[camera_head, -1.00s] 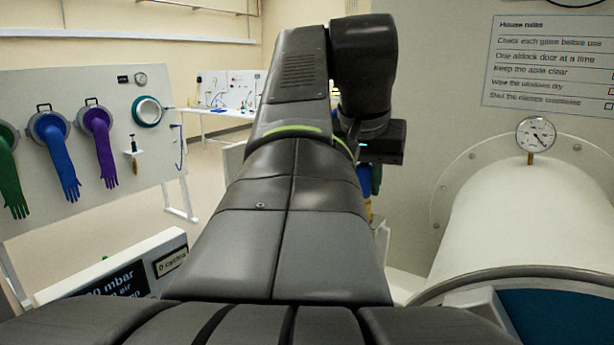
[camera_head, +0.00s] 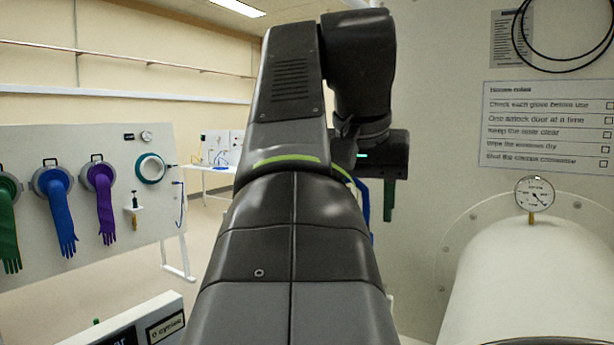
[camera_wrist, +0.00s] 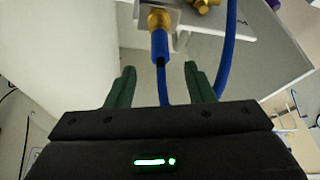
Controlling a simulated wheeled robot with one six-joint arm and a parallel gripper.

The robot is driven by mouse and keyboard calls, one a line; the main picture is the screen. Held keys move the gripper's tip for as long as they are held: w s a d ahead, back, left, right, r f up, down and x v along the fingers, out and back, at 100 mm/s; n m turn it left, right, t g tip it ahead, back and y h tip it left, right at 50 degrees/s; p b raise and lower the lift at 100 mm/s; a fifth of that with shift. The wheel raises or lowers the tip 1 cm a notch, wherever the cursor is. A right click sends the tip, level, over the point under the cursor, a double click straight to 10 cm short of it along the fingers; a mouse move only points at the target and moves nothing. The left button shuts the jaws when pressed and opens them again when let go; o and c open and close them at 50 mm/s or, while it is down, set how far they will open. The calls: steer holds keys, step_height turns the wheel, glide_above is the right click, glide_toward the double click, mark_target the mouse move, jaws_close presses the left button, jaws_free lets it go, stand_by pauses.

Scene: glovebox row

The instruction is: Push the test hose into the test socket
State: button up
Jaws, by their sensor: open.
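In the wrist view, the blue test hose (camera_wrist: 160,46) has a thick blue end lined up with a brass fitting (camera_wrist: 158,19) on a pale metal block (camera_wrist: 174,12). I take this fitting to be the test socket; I cannot tell how far the hose is seated. My gripper (camera_wrist: 160,68) is open, with its green fingers on either side of the hose and apart from it. The hose runs down between the fingers behind the gripper body. In the head view, my arm hides the socket; part of the blue hose (camera_head: 363,198) shows beside a green finger.
A second blue length of hose (camera_wrist: 230,50) curves past the right finger, near another brass part (camera_wrist: 203,5). In the head view, a glove panel (camera_head: 90,200) stands at left. A white cylinder (camera_head: 535,285) with a gauge (camera_head: 535,193) is at right.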

steer(key=shift+v, duration=2.35)
steer(key=x, duration=1.3)
steer(key=shift+w+f, duration=0.2)
steer(key=shift+f, duration=0.15)
steer(key=shift+r, duration=0.4)
